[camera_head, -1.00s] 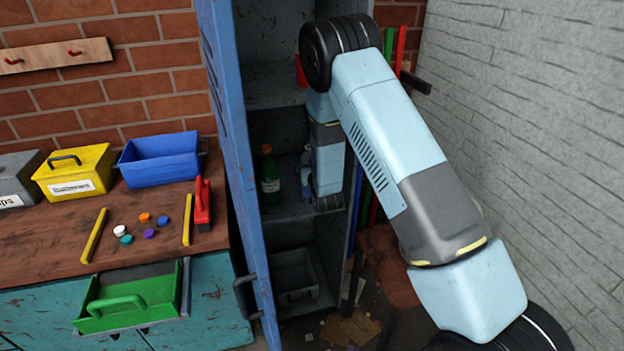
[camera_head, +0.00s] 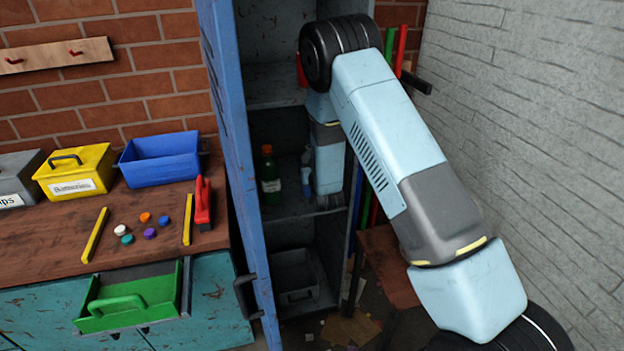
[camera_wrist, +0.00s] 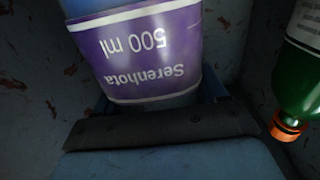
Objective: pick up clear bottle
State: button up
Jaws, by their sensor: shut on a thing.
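In the wrist view, a bottle with a purple label reading "Serenhota 500 ml" (camera_wrist: 140,48) stands between the jaws of my gripper (camera_wrist: 158,96). My gripper is shut on this bottle, which I take for the clear bottle. Its top lies outside the wrist view. In the head view, a small pale bluish bottle (camera_head: 306,178) shows on the middle shelf level of the locker, close beside the end of my arm. My gripper's fingers are mostly hidden there. A green bottle with an orange cap (camera_wrist: 296,95) is beside the held bottle; it also stands on the shelf in the head view (camera_head: 269,178).
The locker's blue door (camera_head: 236,150) stands open at left, and its side wall is close on the right. A grey bin (camera_head: 296,280) sits on the lower shelf. A workbench (camera_head: 60,235) with yellow and blue boxes stands left of the door.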

jog(key=shift+c, duration=1.1)
jog(key=shift+r, duration=0.1)
